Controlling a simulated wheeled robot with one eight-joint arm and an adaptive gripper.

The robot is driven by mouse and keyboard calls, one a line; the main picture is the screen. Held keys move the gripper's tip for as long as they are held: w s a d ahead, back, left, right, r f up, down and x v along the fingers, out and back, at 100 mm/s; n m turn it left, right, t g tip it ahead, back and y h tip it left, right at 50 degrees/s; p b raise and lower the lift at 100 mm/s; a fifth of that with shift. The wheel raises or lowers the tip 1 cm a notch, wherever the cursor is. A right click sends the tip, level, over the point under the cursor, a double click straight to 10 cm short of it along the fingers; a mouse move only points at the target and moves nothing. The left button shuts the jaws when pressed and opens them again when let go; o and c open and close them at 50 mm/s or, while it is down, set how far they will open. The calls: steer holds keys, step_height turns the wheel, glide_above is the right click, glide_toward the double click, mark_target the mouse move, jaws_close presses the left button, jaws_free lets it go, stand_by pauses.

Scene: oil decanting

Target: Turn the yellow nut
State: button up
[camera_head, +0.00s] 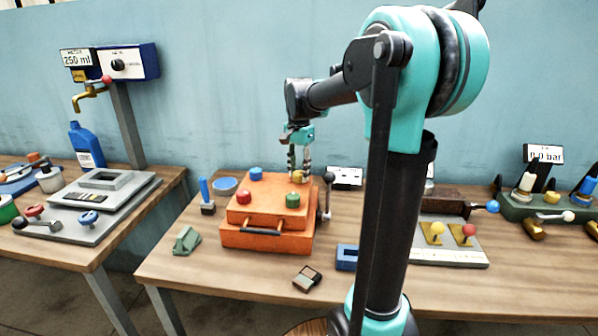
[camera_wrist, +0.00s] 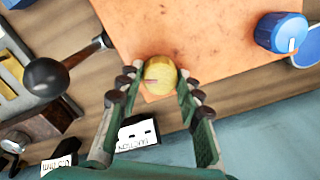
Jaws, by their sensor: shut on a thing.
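The yellow nut (camera_head: 298,177) sits at the back right of the orange box's (camera_head: 266,245) top. In the wrist view the yellow nut (camera_wrist: 160,76) is round with a small pinkish mark on its near side. My gripper (camera_head: 299,174) reaches down onto the nut from above. In the wrist view my gripper (camera_wrist: 160,84) has a finger on each side of the nut and is shut on it. The fingertips hide parts of the nut's sides.
A blue knob (camera_head: 256,173), a red knob (camera_head: 242,195) and a green knob (camera_head: 292,200) stand on the same box. A lever with a dark ball (camera_head: 328,178) rises close to its right side.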

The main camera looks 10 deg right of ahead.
mark_target(299, 173)
steer(key=shift+m, duration=0.6)
steer(key=o, duration=1.2)
steer(key=shift+c, duration=0.2)
steer(key=shift+r, duration=0.1)
step_height(299, 173, up, 12)
